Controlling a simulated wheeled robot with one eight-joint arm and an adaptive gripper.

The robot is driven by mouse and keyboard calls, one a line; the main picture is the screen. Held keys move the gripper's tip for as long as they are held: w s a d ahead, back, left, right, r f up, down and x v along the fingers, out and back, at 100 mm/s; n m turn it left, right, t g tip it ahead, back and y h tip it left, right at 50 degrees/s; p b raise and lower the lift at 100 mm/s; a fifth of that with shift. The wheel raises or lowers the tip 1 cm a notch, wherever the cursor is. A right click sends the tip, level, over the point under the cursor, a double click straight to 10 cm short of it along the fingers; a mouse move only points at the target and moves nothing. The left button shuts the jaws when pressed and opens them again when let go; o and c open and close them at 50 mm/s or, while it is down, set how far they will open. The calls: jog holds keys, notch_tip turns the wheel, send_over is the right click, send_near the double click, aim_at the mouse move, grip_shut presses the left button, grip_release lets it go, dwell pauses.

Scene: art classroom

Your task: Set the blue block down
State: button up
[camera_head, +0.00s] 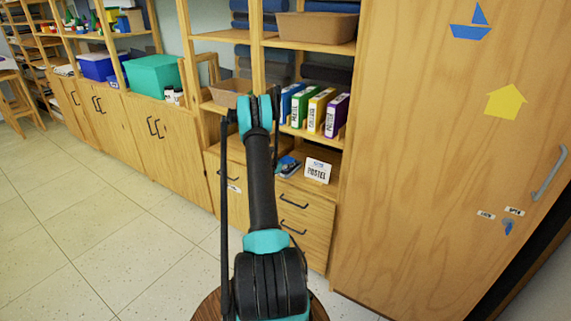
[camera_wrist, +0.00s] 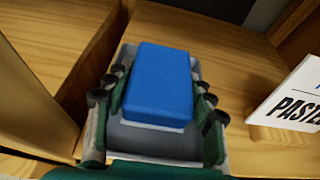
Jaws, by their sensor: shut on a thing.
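The blue block (camera_wrist: 158,80) lies between the two fingers of my gripper (camera_wrist: 156,92) in the wrist view. The fingers are shut on it from its left and right sides. A light grey piece with a raised edge (camera_wrist: 193,68) shows around and beneath the block; I cannot tell whether the block rests on it. In the head view, a small patch of blue and grey (camera_head: 288,166) shows just right of my arm, above the wooden cabinet top, and most of the gripper is hidden.
A white sign reading "PASTEL" (camera_head: 317,170) stands close on the right, also in the wrist view (camera_wrist: 295,100). The wooden surface (camera_wrist: 235,85) is bare between gripper and sign. Several coloured binders (camera_head: 320,110) stand on the shelf above. A tall wooden cabinet (camera_head: 430,150) is at right.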

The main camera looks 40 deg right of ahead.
jog(key=shift+f, duration=0.4)
jog(key=o, duration=1.1)
